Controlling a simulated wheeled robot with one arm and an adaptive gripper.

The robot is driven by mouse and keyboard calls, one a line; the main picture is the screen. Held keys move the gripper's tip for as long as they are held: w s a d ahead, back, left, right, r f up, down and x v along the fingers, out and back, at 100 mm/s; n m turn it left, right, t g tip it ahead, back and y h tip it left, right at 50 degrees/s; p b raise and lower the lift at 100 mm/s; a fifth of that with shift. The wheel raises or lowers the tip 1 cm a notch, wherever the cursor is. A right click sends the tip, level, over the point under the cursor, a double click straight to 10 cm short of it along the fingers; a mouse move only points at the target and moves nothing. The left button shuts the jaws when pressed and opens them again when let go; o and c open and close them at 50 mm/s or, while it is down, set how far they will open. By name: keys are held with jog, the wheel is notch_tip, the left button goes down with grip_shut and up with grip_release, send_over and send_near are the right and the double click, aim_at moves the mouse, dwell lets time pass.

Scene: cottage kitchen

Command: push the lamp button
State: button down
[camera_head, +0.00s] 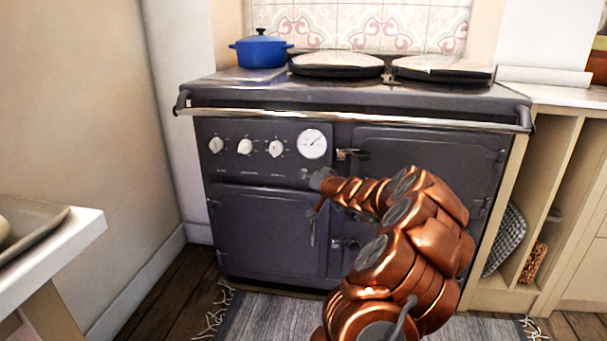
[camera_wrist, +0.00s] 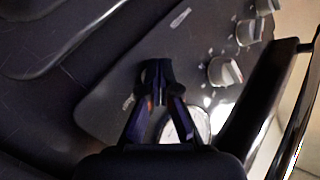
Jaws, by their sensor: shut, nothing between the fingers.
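The dark range cooker's control panel (camera_head: 262,150) has white knobs and a round white gauge (camera_head: 312,144). My gripper (camera_head: 306,175) is just below the gauge, close to the panel front. In the wrist view its fingers (camera_wrist: 157,70) are shut and empty, with the tips together over the panel. The gauge also shows there, partly behind the right finger (camera_wrist: 186,124). A small reddish spot (camera_wrist: 150,103) shows between the fingers. I cannot tell whether it is the lamp button. No lamp button is clear in the head view, and contact with the panel cannot be told.
A steel rail (camera_head: 350,117) runs across the cooker's front above the panel. A blue pot (camera_head: 260,51) stands on top beside two round hob lids (camera_head: 337,65). A white table corner (camera_head: 60,245) juts in at left. A grey rug (camera_head: 270,315) lies in front.

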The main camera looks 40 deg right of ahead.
jog(key=shift+s+a+b, duration=0.3)
jog(key=shift+a+b, duration=0.15)
jog(key=shift+b, duration=0.55)
jog(key=s+a+b, duration=0.3)
jog(key=a+b, duration=0.2)
jog(key=b, duration=0.1)
jog(key=shift+s, duration=0.2)
jog(key=shift+s+d, duration=0.1)
dwell(0.4)
